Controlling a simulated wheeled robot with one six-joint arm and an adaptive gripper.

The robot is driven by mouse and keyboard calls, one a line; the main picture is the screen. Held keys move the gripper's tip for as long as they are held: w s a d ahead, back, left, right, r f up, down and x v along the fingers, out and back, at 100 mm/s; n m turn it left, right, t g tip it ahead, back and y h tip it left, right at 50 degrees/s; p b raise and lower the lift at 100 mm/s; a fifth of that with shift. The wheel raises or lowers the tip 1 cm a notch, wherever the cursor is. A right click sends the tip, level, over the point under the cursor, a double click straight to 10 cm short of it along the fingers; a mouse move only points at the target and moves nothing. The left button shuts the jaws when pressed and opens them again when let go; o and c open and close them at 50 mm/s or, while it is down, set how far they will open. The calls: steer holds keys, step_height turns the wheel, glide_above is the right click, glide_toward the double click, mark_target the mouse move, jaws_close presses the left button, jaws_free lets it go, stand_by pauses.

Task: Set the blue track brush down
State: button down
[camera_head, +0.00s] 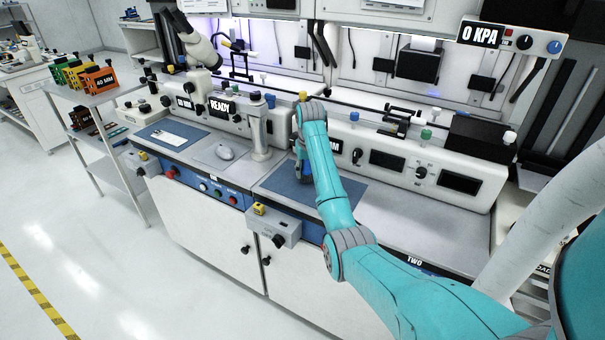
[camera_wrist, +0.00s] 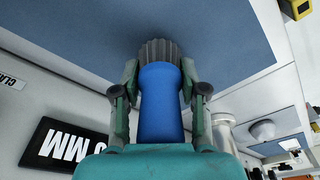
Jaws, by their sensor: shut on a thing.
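The blue track brush (camera_wrist: 160,105) stands between the fingers of my gripper (camera_wrist: 159,78) in the wrist view. Its blue handle is clasped from both sides. Its grey ribbed end (camera_wrist: 158,50) points at a blue mat (camera_wrist: 190,22), and I cannot tell whether it touches. In the head view my gripper (camera_head: 303,168) is at the bench marked TWO, over the blue mat (camera_head: 283,187). My arm covers part of the mat there, and the brush is hard to make out.
The bench's instrument panel (camera_head: 420,165) stands close behind my gripper. A yellow block (camera_head: 259,208) sits on a box at the front edge. The grey benchtop (camera_head: 410,220) right of my arm is clear.

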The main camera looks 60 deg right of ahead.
steer(key=shift+f, duration=0.7)
steer(key=shift+f, duration=0.1)
steer(key=c, duration=0.6)
jaws_free()
